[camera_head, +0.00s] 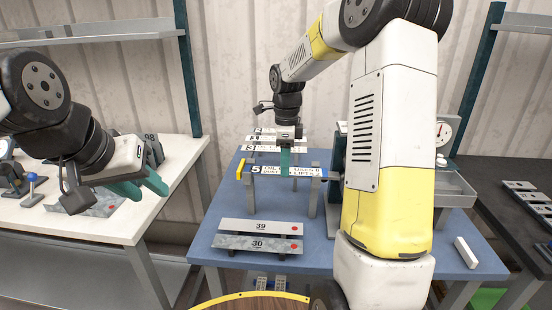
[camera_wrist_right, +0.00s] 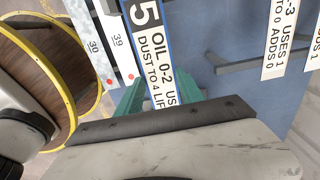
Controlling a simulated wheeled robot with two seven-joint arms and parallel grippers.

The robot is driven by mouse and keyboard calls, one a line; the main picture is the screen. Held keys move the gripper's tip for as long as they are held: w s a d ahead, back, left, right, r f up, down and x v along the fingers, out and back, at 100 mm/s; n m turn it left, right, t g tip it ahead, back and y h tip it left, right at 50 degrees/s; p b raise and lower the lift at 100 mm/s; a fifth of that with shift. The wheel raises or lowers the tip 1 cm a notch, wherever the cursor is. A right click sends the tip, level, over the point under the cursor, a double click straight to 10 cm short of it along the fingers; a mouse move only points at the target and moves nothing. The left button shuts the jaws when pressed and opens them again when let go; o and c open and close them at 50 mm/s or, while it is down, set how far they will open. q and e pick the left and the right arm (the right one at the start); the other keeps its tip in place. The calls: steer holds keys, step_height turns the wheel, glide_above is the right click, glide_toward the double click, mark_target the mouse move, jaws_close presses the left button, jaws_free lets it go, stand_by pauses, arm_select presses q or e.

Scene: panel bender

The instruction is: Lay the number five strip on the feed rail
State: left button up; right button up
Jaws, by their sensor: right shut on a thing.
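The number five strip (camera_head: 305,171) is white with black print, and my right gripper (camera_head: 285,172) is shut on it near its middle. In the right wrist view the strip (camera_wrist_right: 152,45) runs up between the green fingers (camera_wrist_right: 155,98). It is held level over the blue table, among grey posts (camera_head: 313,195); I cannot tell whether it touches them. I cannot tell which part is the feed rail. My left gripper (camera_head: 142,187) is open and empty over the white table at the left.
Several similar strips (camera_head: 270,148) lie behind on grey supports. Plates 39 (camera_head: 262,226) and 30 (camera_head: 258,243) lie at the front of the blue table (camera_head: 212,232). A dial scale (camera_head: 440,131) stands at the right. A wooden reel (camera_wrist_right: 35,75) shows in the right wrist view.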

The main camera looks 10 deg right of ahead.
steer(key=o, duration=1.4)
step_height(320, 180, up, 8)
steer(key=shift+f, duration=0.1)
